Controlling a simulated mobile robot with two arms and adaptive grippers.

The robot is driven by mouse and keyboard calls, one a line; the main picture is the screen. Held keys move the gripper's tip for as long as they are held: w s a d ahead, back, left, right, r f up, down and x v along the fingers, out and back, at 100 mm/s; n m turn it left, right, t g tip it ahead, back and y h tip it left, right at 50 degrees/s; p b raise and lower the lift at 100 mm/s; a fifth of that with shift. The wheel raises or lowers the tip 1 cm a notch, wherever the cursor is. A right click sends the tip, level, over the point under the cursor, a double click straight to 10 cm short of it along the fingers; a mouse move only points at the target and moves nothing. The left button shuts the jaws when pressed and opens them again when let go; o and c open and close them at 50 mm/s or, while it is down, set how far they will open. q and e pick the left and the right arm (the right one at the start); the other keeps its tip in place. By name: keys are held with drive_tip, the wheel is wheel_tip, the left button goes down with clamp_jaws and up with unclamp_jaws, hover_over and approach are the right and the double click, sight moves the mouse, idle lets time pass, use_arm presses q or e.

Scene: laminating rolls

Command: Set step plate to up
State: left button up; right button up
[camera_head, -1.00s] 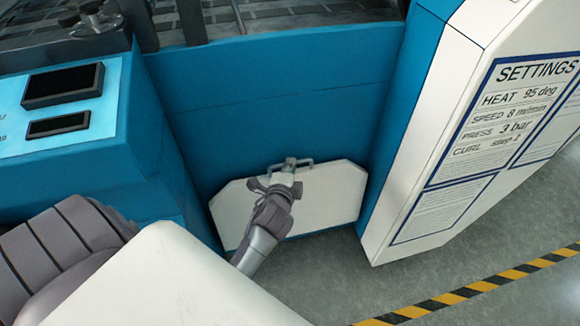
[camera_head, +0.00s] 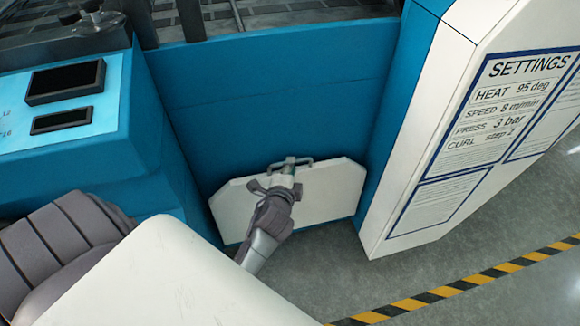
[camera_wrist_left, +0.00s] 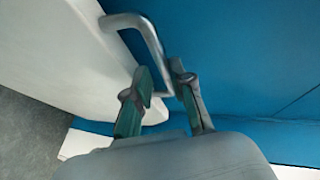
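The step plate (camera_head: 330,192) is a white panel with clipped upper corners, low on the front of the blue machine. It stands steeply against the blue panel, with a grey bar handle (camera_head: 305,161) at its top edge. My left gripper (camera_head: 284,172) is at this handle. In the left wrist view the handle (camera_wrist_left: 150,45) passes between the two fingertips of the left gripper (camera_wrist_left: 161,74). A small gap shows between the bar and the right-hand finger, so the fingers look open around it. The gripper's body hides part of the plate. My right gripper is not in view.
A blue console (camera_head: 100,150) with two dark displays stands at the left. A white settings board (camera_head: 440,150) on a blue and white housing closes off the right side. A yellow and black stripe (camera_head: 450,289) runs along the clear grey floor.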

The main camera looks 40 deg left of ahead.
use_arm(q)
drive_tip(key=shift+o, duration=0.7)
drive_tip(key=v, duration=0.7)
drive_tip(key=shift+s, duration=0.2)
drive_tip(key=shift+d+r, duration=0.1)
